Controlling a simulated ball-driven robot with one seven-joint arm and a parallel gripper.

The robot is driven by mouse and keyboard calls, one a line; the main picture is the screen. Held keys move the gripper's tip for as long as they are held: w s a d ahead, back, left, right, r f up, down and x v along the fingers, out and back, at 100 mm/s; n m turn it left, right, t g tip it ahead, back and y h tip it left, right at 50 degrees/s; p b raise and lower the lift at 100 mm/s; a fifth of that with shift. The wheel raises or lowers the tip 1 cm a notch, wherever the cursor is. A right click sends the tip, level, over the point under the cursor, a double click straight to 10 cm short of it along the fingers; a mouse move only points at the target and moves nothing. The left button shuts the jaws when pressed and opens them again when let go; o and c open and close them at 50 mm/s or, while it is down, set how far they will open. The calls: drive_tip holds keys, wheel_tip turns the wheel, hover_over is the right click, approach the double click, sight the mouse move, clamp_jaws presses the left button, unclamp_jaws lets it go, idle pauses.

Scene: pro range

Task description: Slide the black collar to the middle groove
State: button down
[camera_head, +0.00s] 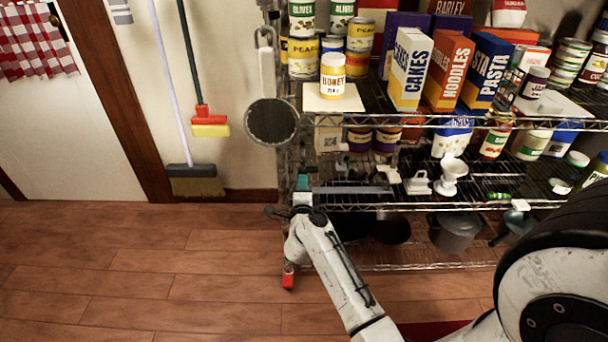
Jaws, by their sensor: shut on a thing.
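My gripper (284,212) is at the left front post (284,165) of the wire rack, just below the level of the middle shelf. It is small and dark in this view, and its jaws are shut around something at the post. The black collar cannot be made out clearly; it appears to be in the jaws, mostly hidden by my gripper and wrist. The grooves on the post are too small to tell apart. My white arm reaches up to the post from the lower right.
A teal piece (302,182) sits just above my gripper by the post. A round strainer (272,122) hangs at the rack's left side. Pans and a grey pot (456,232) stand on the low shelf. A red piece (289,276) is at the post's foot. The wooden floor (130,270) at left is clear.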

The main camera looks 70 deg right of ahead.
drive_tip(key=shift+w+d+r+p, duration=0.1)
drive_tip(key=shift+d+r+p, duration=0.05)
drive_tip(key=shift+r+p, duration=0.5)
drive_tip(key=c, duration=1.2)
unclamp_jaws()
drive_tip(key=shift+d+f, duration=0.1)
drive_tip(key=shift+f, duration=0.05)
drive_tip(key=p+v, duration=0.4)
drive_tip(key=v, duration=1.6)
drive_tip(key=shift+a, duration=0.25)
drive_tip(key=shift+f, duration=0.15)
